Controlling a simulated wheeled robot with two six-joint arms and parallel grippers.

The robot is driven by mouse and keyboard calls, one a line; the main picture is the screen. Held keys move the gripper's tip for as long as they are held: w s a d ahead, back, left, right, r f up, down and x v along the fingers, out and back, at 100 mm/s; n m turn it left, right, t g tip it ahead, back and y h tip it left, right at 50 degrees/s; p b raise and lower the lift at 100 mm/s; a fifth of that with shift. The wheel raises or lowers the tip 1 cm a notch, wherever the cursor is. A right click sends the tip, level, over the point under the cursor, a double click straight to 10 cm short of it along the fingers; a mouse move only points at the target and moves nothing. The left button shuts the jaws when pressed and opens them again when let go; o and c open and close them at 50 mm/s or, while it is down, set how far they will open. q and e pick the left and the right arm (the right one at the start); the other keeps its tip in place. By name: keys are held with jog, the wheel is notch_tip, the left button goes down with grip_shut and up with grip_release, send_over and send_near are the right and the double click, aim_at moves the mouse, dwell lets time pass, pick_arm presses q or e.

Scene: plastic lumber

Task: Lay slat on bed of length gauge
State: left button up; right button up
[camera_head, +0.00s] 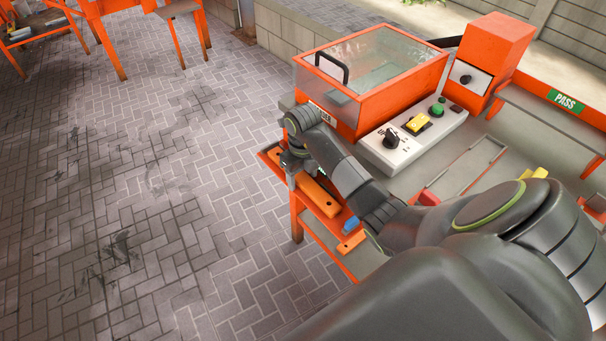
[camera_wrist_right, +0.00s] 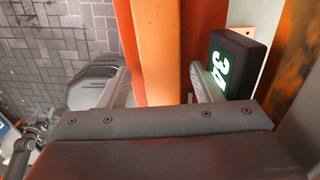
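The slat (camera_head: 318,196) is a long orange bar. It lies lengthwise along the red-orange bed of the length gauge (camera_head: 268,155) at the table's left edge; whether it rests fully on the bed I cannot tell. My right gripper (camera_head: 293,166) is at the slat's far part, pointing down. In the right wrist view the slat (camera_wrist_right: 158,45) runs between the two fingers of my right gripper (camera_wrist_right: 161,85), with narrow gaps beside it, so the gripper looks open around it. A dark display reading 34 (camera_wrist_right: 238,62) stands right of the fingers. My left gripper is out of view.
An orange box with a clear lid (camera_head: 375,65) and a control panel (camera_head: 410,135) with a knob and buttons stand behind the arm. A blue piece (camera_head: 351,224) is at the gauge's near end. A PASS tray (camera_head: 566,101) is at right. Paved floor lies left.

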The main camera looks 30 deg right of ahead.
jog(key=shift+d+r, duration=0.1)
notch_tip(320, 180, up, 6)
jog(key=shift+w+f+p, duration=0.1)
jog(key=shift+p, duration=0.3)
notch_tip(320, 180, up, 12)
jog(key=p, duration=1.1)
jog(key=shift+f, duration=0.25)
